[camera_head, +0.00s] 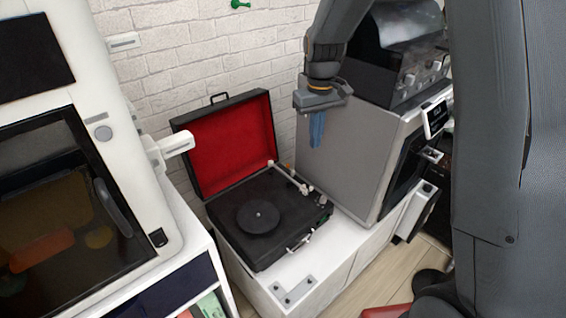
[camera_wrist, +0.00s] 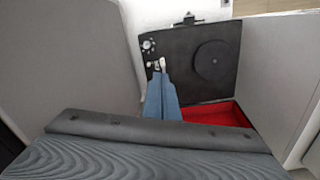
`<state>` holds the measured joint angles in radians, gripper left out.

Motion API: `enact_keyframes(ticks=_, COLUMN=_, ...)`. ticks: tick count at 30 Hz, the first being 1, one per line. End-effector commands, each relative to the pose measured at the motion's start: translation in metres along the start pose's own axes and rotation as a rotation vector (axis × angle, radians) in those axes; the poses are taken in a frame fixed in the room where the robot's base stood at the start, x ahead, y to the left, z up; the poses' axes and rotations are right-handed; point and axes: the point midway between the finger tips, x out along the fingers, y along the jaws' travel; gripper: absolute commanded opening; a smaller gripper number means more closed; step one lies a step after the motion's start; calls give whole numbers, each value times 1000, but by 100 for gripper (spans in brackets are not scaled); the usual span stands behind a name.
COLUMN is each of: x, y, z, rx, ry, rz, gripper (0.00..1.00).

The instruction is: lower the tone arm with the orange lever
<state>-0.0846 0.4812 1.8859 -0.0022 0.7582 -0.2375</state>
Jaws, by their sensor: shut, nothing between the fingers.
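The record player (camera_head: 285,240) is a black case with its red-lined lid (camera_head: 232,140) standing open, on a white cabinet. Its dark round platter (camera_head: 258,217) lies at the middle. The pale tone arm (camera_head: 297,184) runs along the right side of the deck; it also shows in the wrist view (camera_wrist: 161,63). In the wrist view the closed fingers (camera_wrist: 161,80) overlap the tone-arm side of the deck.
A large grey box-shaped machine (camera_head: 345,150) stands close to the right of the player. A white machine (camera_head: 150,225) with a dark window stands at the left. The white brick wall (camera_head: 190,60) is behind. The space above the platter is clear.

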Motion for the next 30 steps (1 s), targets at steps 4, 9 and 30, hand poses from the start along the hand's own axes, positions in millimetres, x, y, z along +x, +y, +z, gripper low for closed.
enact_keyframes(ticks=4, x=28, y=0, z=-52, rx=-69, ry=-7, rz=-1, gripper=0)
enact_keyframes(ticks=9, x=56, y=-2, z=-103, rx=-147, ry=-14, rz=-3, gripper=0)
enact_keyframes(ticks=30, x=115, y=-14, z=-190, rx=-306, ry=-27, rz=-6, gripper=0)
